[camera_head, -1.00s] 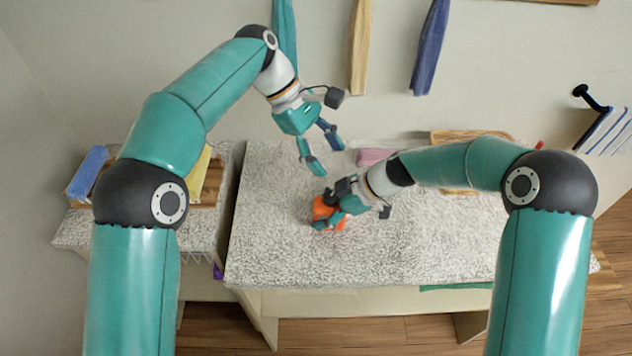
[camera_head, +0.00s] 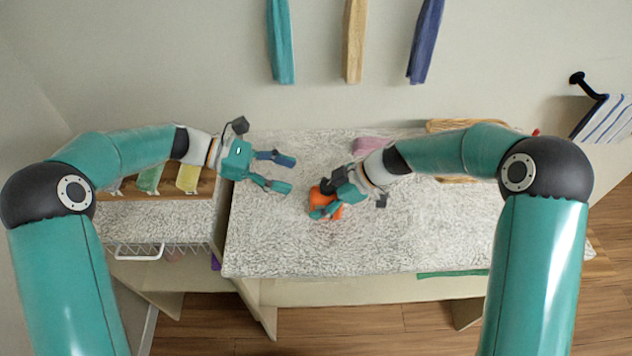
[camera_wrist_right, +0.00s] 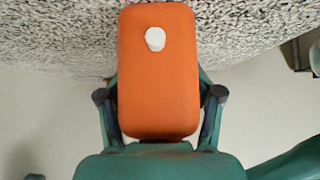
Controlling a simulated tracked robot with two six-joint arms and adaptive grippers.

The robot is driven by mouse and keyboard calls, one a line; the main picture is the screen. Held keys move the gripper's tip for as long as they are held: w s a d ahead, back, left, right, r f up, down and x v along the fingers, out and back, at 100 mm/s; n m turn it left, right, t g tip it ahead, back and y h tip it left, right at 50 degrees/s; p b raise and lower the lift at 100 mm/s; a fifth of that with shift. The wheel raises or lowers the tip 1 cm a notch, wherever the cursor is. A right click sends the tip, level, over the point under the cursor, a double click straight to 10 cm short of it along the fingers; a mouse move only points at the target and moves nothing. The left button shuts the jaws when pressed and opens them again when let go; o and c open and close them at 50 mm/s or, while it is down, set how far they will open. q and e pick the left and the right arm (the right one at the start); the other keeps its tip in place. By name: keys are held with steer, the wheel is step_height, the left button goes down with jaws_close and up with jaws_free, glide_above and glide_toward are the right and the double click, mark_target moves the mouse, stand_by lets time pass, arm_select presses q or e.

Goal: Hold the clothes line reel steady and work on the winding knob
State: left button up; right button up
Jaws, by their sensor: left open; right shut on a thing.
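The clothes line reel is an orange rounded box (camera_head: 328,208) on the grey speckled counter. In the right wrist view the orange reel (camera_wrist_right: 158,85) fills the middle, with the white winding knob (camera_wrist_right: 155,39) on its face near the far end. My right gripper (camera_head: 325,204) is shut on the reel, one finger on each side of it; the fingers also show in the right wrist view (camera_wrist_right: 160,115). My left gripper (camera_head: 288,173) is open and empty, to the left of the reel and apart from it, fingers pointing right. The knob cannot be made out in the head view.
A pink folded cloth (camera_head: 371,145) and a wooden tray (camera_head: 465,126) lie behind my right arm. Towels hang on the back wall (camera_head: 354,40). A lower shelf with rolled towels (camera_head: 188,178) is at the left. The counter's front (camera_head: 290,240) is clear.

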mark_target(316, 191)
arm_select(q)
steer(key=x, duration=0.7)
steer(key=shift+d+f, duration=0.15)
steer(key=shift+d, duration=0.1)
steer(key=shift+c, duration=0.3)
jaws_close()
